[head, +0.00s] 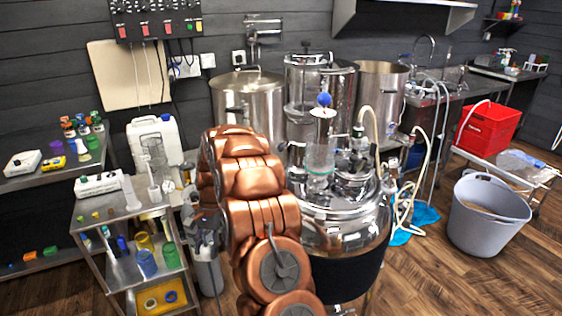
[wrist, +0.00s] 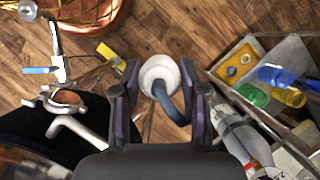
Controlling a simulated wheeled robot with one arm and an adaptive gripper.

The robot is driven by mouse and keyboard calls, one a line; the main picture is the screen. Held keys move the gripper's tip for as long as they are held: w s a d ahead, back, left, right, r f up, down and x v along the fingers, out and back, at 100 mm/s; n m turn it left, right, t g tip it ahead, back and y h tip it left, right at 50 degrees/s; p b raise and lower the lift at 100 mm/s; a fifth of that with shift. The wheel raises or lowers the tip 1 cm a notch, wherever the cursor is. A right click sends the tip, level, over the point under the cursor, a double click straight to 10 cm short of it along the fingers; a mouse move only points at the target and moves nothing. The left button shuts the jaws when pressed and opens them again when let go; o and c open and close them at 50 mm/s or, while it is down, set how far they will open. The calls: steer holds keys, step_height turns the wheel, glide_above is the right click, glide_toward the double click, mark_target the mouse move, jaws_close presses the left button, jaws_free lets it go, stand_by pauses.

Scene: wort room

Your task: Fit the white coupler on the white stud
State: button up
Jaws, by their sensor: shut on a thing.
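The white coupler (wrist: 160,70) shows in the wrist view as a round white piece between the two dark fingers of my gripper (wrist: 160,92). My gripper is shut on it. A grey-blue curved hose or handle (wrist: 178,106) runs down from the coupler. The floor lies far below it. At the left of the wrist view is a metal and white pipe fitting (wrist: 72,125), apart from the coupler. I cannot tell whether this holds the white stud, and I cannot pick the stud out elsewhere. In the head view my copper arm hides my gripper and the coupler.
A steel vessel (head: 345,225) with fittings on its lid stands close right of my arm. A steel trolley (head: 118,212) with cups and small parts stands at the left. A grey tub (head: 488,222) stands on the floor at the right, with open floor in front of it.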

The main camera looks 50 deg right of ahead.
steer(key=s+d+r+m+t+h+p, duration=0.1)
steer(key=s+d+r+m+t, duration=0.1)
steer(key=d+r+m, duration=0.5)
steer(key=s+d+r+m+t+h, duration=0.1)
steer(key=s+d+r+m+t, duration=0.1)
steer(key=d+r+m, duration=0.4)
steer(key=s+d+r+m+t+h+p, duration=0.1)
steer(key=s+d+r+m+t, duration=0.1)
steer(key=d+r+m, duration=0.5)
steer(key=shift+s+d+r+m+p, duration=0.1)
steer(key=shift+s+d+r, duration=0.15)
steer(key=shift+d, duration=0.4)
steer(key=shift+s+d+r+m+p, duration=0.1)
steer(key=shift+d+r, duration=0.2)
steer(key=shift+d, duration=0.3)
steer(key=shift+s+d+r+m+p, duration=0.1)
steer(key=shift+s+d+r, duration=0.15)
steer(key=shift+d, duration=0.4)
steer(key=shift+f+b, duration=2.2)
steer(key=shift+f, duration=0.7)
steer(key=shift+w+r+p, duration=0.1)
steer(key=shift+r+p, duration=0.05)
steer(key=shift+p, duration=0.9)
steer(key=shift+f, duration=0.6)
steer(key=o, duration=0.9)
steer(key=shift+c, duration=0.2)
